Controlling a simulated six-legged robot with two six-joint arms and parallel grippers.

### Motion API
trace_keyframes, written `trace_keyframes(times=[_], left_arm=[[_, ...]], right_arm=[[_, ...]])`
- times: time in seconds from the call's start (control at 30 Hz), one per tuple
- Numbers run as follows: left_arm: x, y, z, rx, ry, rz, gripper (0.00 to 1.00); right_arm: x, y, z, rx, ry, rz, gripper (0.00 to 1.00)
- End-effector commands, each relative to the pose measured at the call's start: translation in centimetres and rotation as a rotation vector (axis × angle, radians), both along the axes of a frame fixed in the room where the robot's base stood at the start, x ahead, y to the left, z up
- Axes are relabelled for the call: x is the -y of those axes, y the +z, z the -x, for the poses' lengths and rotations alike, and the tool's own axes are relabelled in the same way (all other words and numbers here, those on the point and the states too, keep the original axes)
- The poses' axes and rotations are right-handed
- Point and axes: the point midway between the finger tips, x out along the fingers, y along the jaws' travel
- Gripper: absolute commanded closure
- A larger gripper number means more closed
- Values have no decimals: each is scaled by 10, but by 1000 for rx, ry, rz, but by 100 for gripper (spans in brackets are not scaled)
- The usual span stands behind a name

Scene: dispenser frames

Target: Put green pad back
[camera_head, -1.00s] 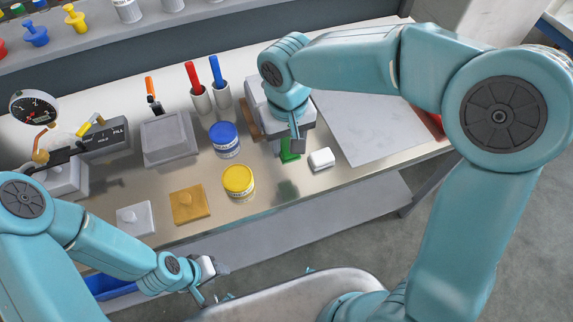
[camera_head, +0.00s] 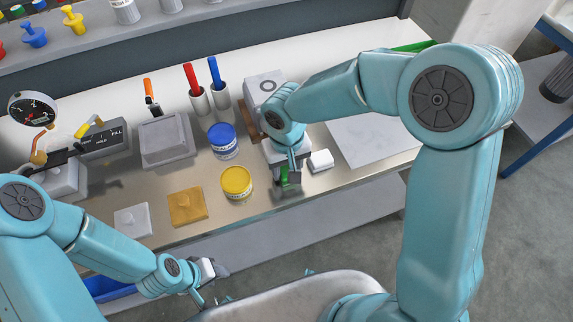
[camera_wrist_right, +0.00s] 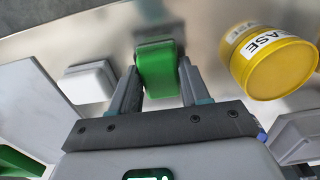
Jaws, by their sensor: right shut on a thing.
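The green pad (camera_head: 284,174) is a small green block near the bench's front edge, partly hidden by my right gripper (camera_head: 289,168). In the right wrist view the green pad (camera_wrist_right: 160,75) sits between the two fingers of my right gripper (camera_wrist_right: 158,84), which is shut on it. Whether the pad touches the bench is hard to tell. A white pad (camera_head: 320,160) lies just right of it. My left gripper (camera_head: 206,278) is low in front of the bench, away from the pads; its fingers are too unclear to read.
A yellow tin (camera_head: 237,182) and a blue tin (camera_head: 223,141) stand left of the green pad. An orange pad (camera_head: 187,206) and a pale pad (camera_head: 133,220) lie farther left. A flat grey plate (camera_head: 365,142) lies to the right. Red and blue handles stand in cups behind.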

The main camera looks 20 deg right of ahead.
Motion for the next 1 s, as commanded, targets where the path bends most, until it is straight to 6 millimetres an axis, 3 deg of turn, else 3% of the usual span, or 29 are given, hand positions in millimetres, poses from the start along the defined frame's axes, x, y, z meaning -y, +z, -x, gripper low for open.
trace_keyframes(times=[0.03,0.1,0.5,0.8,1.0], left_arm=[[0,-2,0,0,0,0,57],[0,-1,0,0,0,0,57],[0,4,0,0,0,0,57],[0,4,0,0,0,0,57],[0,5,0,0,0,0,57]], right_arm=[[0,-1,0,0,0,0,48],[0,-1,0,0,0,0,29],[0,9,-1,3,-1,0,29],[0,76,-1,7,-1,-1,29],[0,111,-1,3,0,0,29]])
